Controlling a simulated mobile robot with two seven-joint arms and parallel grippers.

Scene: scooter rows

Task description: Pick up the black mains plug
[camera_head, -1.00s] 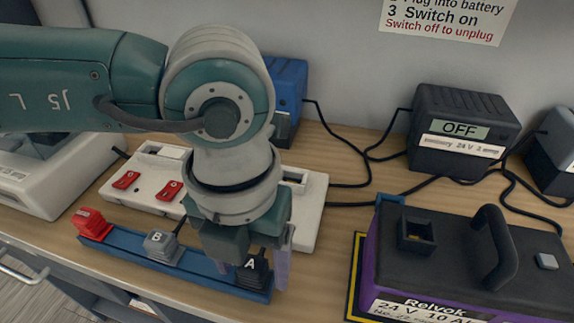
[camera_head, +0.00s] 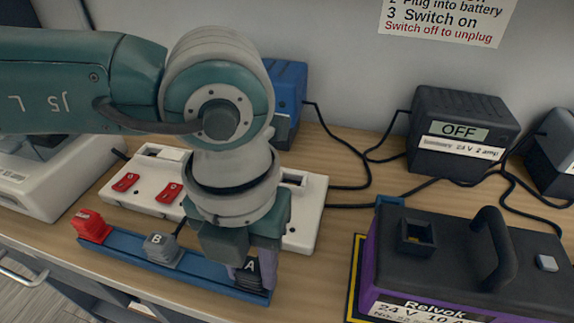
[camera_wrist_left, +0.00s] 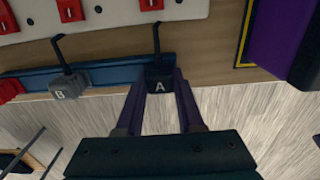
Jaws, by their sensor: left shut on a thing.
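The black mains plug (camera_head: 249,274), marked A, sits at the right end of the blue rail (camera_head: 130,250). It also shows in the left wrist view (camera_wrist_left: 159,86), with its cord rising from it. My left gripper (camera_head: 253,272) reaches down over the plug, with one purple finger on each side. In the left wrist view my left gripper (camera_wrist_left: 160,92) is shut on the black plug. The plug still appears at the level of the rail; I cannot tell whether it is clear of it. My right gripper is not in view.
A grey plug (camera_head: 162,250) marked B and a red plug (camera_head: 91,226) share the rail. Behind is a white socket strip (camera_head: 310,212) with red switches. To the right stand a purple-sided battery (camera_head: 455,250) and a black charger box (camera_head: 462,125) marked OFF. Cords cross the bench.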

